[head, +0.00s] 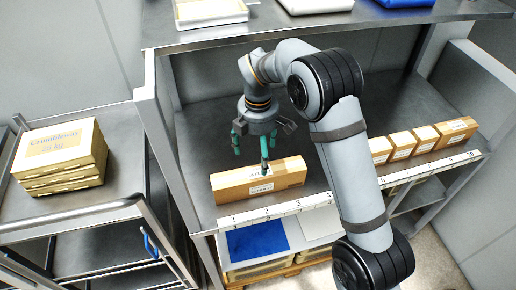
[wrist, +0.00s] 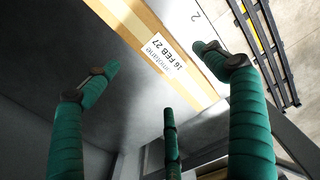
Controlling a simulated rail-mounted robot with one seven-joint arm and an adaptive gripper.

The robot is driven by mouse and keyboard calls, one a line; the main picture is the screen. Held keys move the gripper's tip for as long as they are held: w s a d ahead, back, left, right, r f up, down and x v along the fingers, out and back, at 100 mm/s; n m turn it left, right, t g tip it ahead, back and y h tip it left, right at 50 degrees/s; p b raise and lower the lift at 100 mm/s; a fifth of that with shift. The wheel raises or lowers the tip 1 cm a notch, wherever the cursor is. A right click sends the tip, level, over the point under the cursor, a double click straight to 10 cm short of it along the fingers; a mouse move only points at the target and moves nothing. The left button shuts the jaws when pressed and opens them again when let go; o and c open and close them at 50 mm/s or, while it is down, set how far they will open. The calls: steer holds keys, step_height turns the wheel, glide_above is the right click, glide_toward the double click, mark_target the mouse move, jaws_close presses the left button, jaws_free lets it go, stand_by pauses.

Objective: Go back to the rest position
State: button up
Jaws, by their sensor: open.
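My gripper (head: 252,150) has green fingers and is inside the shelf bay, above and just behind a long cardboard box. It also shows in the wrist view (wrist: 160,85), with its fingers spread and nothing between them. The cardboard box (head: 232,189) lies along the shelf's front edge near labels 1 to 3. In the wrist view the box (wrist: 135,25) carries a white label reading 16 FEB 27. One fingertip overlaps the box in the head view; I cannot tell whether it touches.
Several smaller boxes (head: 427,139) stand along the shelf's right part, behind my arm. The upper shelf (head: 290,28) hangs over the bay. A cart (head: 100,205) at left bears stacked Crumblewin boxes (head: 60,150). A blue item (head: 257,241) lies below the shelf.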

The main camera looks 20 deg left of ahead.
mark_target(259, 169)
step_height(259, 169, up, 2)
steer(key=shift+r, duration=0.15)
stand_by(0.3)
step_height(259, 169, down, 11)
steer(key=shift+f+p, duration=0.15)
steer(key=shift+p, duration=0.4)
steer(key=shift+f, duration=0.3)
step_height(259, 169, up, 4)
steer(key=shift+d+f+b, duration=0.1)
steer(key=shift+b, duration=0.65)
steer(key=shift+w+d+r, duration=0.3)
steer(key=shift+d+r, duration=0.1)
steer(key=shift+d, duration=0.1)
steer(key=shift+s, duration=0.1)
